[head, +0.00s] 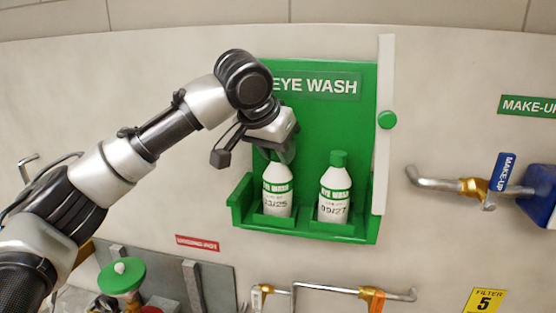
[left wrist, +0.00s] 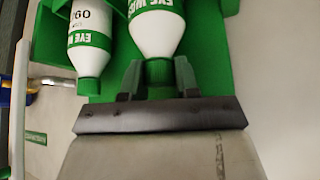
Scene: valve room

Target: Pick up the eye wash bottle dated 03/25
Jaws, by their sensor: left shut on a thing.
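Two white eye wash bottles with green labels stand upright in a green wall holder. The left bottle (head: 277,192) has a date partly legible as ending in 3/25. The right bottle (head: 335,192) reads 09/27 and has a green cap. My left gripper (head: 284,152) comes down from above and is shut on the left bottle's cap, which it mostly hides in the head view. In the left wrist view the gripper's fingers (left wrist: 158,80) sit on both sides of the green cap of the held bottle (left wrist: 157,35); the other bottle (left wrist: 91,40) is beside it. My right gripper is not in view.
The green holder (head: 302,225) has a front lip and side walls around the bottles. A white panel edge (head: 384,150) with a green knob stands at its right. Pipes, a blue make-up valve handle (head: 500,173) and a green-topped fitting (head: 121,275) are nearby.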

